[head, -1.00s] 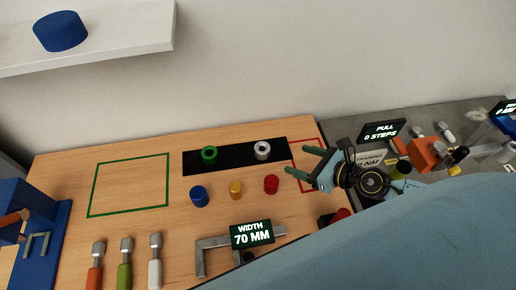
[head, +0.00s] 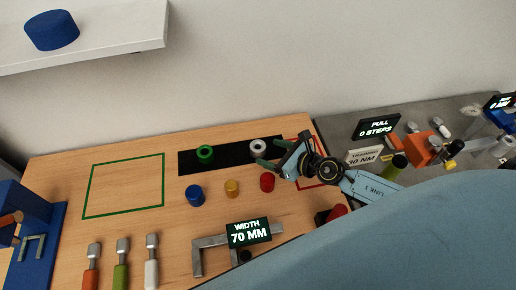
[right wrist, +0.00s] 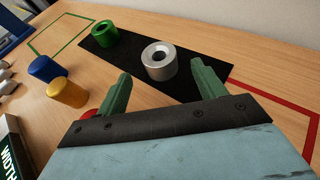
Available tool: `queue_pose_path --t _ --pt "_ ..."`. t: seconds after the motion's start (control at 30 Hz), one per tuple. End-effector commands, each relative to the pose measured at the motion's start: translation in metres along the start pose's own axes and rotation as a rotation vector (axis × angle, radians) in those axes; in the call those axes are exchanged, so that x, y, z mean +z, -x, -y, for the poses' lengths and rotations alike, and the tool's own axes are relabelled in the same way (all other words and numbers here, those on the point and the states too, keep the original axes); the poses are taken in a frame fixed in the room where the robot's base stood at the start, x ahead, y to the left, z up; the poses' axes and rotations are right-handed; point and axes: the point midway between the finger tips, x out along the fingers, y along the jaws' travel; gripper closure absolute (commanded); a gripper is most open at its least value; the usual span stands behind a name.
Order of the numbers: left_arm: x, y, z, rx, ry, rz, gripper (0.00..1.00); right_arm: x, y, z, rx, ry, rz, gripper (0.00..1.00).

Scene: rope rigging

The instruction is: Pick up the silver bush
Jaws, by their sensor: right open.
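The silver bush (head: 258,146) is a short metal ring with a hole on top, standing upright on a black strip (head: 228,167). It also shows in the right wrist view (right wrist: 160,61), ahead of the fingers and roughly between their lines. My right gripper (head: 263,155) is open and empty, with green fingers, close to the bush on its right and near side. In the right wrist view the fingertips (right wrist: 160,82) are spread on either side of the bush's near edge; I cannot tell whether they touch it. My left gripper is not in view.
A green bush (head: 205,154) stands on the same strip to the left. Blue (head: 195,195), yellow (head: 232,188) and red (head: 267,182) pieces stand in front. A caliper-like tool with a width sign (head: 248,232) lies nearer. A green outlined square (head: 124,185) is empty.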

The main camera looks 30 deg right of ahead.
Motion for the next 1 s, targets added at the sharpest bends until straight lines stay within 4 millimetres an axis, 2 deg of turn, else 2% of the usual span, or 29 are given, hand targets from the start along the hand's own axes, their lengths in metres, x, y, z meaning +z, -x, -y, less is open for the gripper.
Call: queue_pose_path --t 0.1,0.23,0.57,0.93,1.0 --pt "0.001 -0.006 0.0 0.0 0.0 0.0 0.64 0.0 -0.021 0.0 0.0 -0.001 0.003 0.31" --pt "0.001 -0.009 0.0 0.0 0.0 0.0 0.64 -0.001 -0.037 0.0 0.0 -0.001 0.002 0.31" --pt "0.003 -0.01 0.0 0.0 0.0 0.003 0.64 -0.001 -0.043 0.0 0.001 0.001 0.0 0.32" --pt "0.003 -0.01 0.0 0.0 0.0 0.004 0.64 -0.001 -0.042 0.0 0.0 0.001 0.0 0.8" --pt "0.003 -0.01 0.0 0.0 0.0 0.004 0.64 0.0 -0.042 0.0 0.0 0.001 0.001 0.81"
